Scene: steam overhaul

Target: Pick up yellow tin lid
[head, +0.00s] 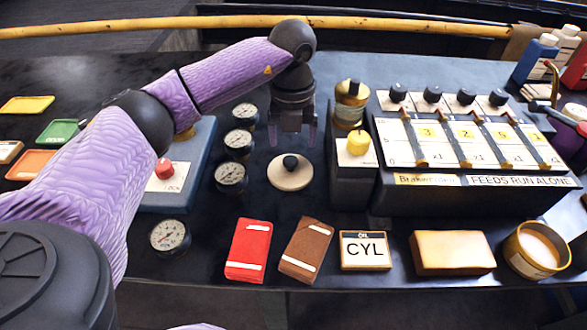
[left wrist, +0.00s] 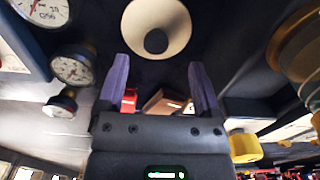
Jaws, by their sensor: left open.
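A round cream lid (head: 290,172) with a dark knob lies flat on the dark bench, and it also shows in the left wrist view (left wrist: 156,18). It is the only loose lid I can make out. A yellow tin (head: 538,249) with a pale round top stands at the far right front. My left gripper (head: 292,138) points down just above and behind the cream lid. Its two purple fingers are open and empty, and in the left wrist view the gripper (left wrist: 159,72) shows a clear gap between them. My right gripper is not in view.
Gauges (head: 231,176) stand left of the lid. A dark block with a yellow knob (head: 358,142) stands close on its right. In front lie a red book (head: 249,250), a brown book (head: 307,250), a CYL sign (head: 365,251) and a tan block (head: 452,252).

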